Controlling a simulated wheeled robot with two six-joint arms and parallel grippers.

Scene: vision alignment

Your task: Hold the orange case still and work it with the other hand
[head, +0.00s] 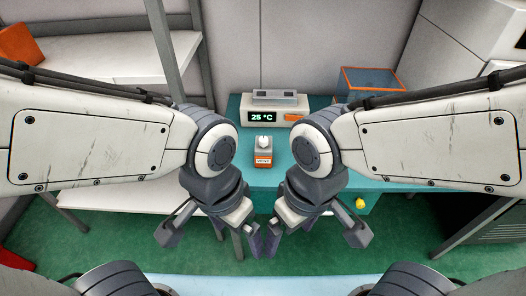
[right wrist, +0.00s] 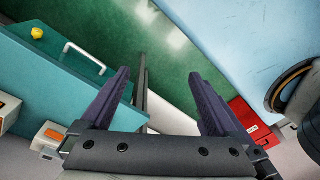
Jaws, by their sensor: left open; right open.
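The orange case (head: 263,157) is a small box with an orange lower front, a pale upper part and a white piece on top. It stands upright on the teal table (head: 330,180), near its front edge. In the right wrist view a white-and-orange box, seemingly this case (right wrist: 50,138), shows at the lower left, outside the fingers. My left gripper (head: 253,243) and my right gripper (head: 273,239) hang close together in front of the table, nearer to me than the case. Both are open, and neither touches the case. The right wrist view shows my right fingers (right wrist: 153,65) spread and empty.
A white device (head: 275,101) reading 25 °C stands behind the case. A blue, orange-rimmed bin (head: 370,82) is at the back right. A yellow knob (head: 360,203) is by the table's front right. White shelves (head: 115,57) stand at left. The table around the case is clear.

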